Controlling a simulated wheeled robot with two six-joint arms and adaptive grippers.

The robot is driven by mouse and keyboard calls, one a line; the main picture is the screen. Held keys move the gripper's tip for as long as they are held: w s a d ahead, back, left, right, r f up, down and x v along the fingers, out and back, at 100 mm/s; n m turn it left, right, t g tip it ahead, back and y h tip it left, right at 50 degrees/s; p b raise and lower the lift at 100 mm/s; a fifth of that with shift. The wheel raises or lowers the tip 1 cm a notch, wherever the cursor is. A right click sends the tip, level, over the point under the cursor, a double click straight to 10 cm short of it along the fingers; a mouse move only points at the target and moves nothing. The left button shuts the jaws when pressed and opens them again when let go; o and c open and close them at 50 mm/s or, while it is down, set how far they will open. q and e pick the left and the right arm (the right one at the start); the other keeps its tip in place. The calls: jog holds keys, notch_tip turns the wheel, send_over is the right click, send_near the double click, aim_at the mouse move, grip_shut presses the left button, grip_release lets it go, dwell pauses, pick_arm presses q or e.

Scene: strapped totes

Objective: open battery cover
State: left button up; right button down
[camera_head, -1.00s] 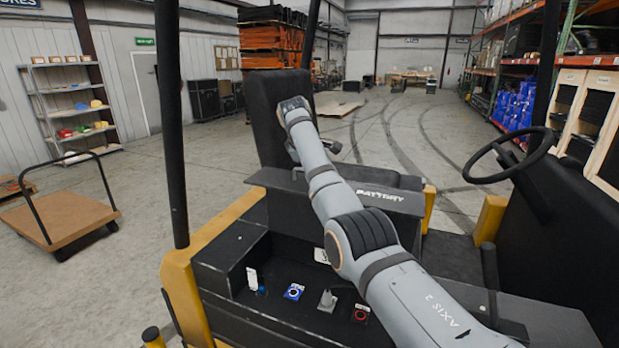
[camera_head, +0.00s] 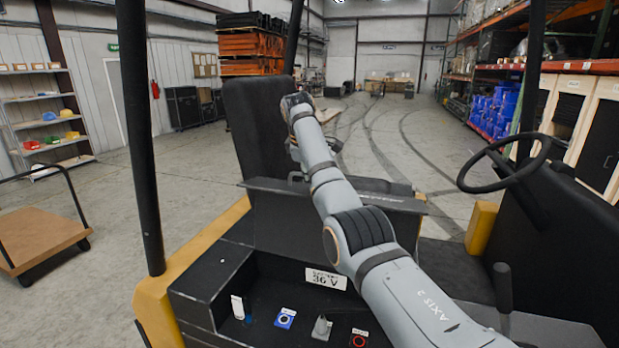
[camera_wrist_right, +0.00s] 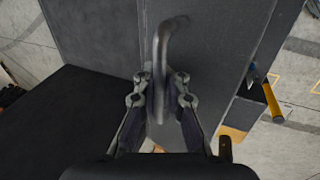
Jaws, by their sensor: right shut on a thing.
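The battery cover (camera_head: 340,205) is a dark panel in front of the seat in the head view, raised at a tilt above the open battery compartment (camera_head: 265,275). Its lettering is strongly foreshortened. My right arm reaches across it, and my right gripper (camera_head: 295,177) is at the cover's far left part, mostly hidden behind the wrist. In the right wrist view, my right gripper (camera_wrist_right: 160,82) is shut on the cover's curved grey handle (camera_wrist_right: 168,40), with one finger on each side. The cover's dark face (camera_wrist_right: 210,50) lies behind the handle. My left gripper is not in view.
The black seat (camera_head: 258,125) stands right behind the cover. A steering wheel (camera_head: 503,162) is at the right and a black post (camera_head: 139,140) at the left. The compartment holds a blue switch (camera_head: 285,318), a red-ringed one (camera_head: 359,339) and a 36 V label (camera_head: 326,279).

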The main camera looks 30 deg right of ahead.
jog(key=c, duration=1.5)
grip_release()
jog(key=shift+r, duration=0.2)
jog(key=shift+c, duration=0.2)
jog(key=shift+o, duration=0.6)
jog(key=shift+s+a, duration=0.1)
jog(key=shift+a, duration=0.05)
jog(key=v, duration=1.2)
